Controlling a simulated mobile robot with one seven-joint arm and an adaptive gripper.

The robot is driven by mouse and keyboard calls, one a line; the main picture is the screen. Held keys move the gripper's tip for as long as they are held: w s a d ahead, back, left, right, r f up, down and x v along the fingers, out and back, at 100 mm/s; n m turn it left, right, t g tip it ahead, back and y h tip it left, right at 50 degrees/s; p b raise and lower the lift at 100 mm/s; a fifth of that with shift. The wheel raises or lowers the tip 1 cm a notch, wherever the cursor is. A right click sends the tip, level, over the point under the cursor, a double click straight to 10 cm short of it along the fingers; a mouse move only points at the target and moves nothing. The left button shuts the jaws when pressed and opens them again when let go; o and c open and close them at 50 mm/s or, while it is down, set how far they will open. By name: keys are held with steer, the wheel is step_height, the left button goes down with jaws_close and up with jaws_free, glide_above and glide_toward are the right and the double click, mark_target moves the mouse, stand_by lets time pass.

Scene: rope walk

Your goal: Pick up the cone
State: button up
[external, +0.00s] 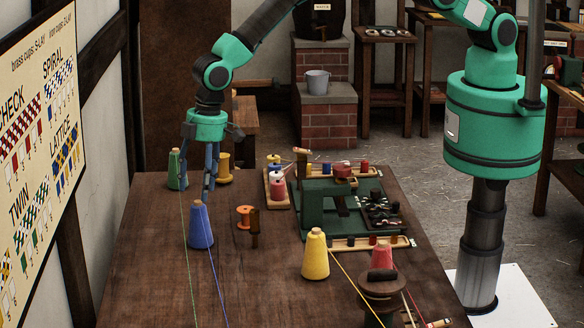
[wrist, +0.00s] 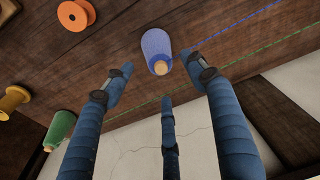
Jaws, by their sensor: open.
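The blue cone (external: 200,227) stands upright on the table with a blue thread running from it toward the front. It also shows in the wrist view (wrist: 157,48), top toward me, just beyond and between my fingertips. My gripper (external: 207,180) has blue fingers spread open and empty, pointing down above and slightly behind the blue cone; in the wrist view the gripper (wrist: 165,84) shows no contact with it. Other cones stand on the table: a green one (external: 177,172) behind left, a yellow one (external: 316,258) front right and a red one (external: 381,257).
An orange spool (external: 245,215) stands right of the blue cone, and a yellow spool (external: 223,166) behind it. A green machine (external: 325,203) and small trays fill the right side. Threads cross the front of the table. The front left tabletop (external: 145,255) is clear.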

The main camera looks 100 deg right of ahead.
mark_target(198, 201)
steer(key=shift+f, duration=0.2)
steer(key=shift+w+a+f+p, duration=0.1)
steer(key=shift+w+f+p, duration=0.05)
steer(key=shift+f, duration=0.65)
steer(key=shift+w+a+f+p, duration=0.1)
steer(key=shift+f+p, duration=0.05)
steer(key=shift+f, duration=0.65)
steer(key=shift+w+f+p, duration=0.15)
steer(key=shift+f, duration=0.65)
jaws_close()
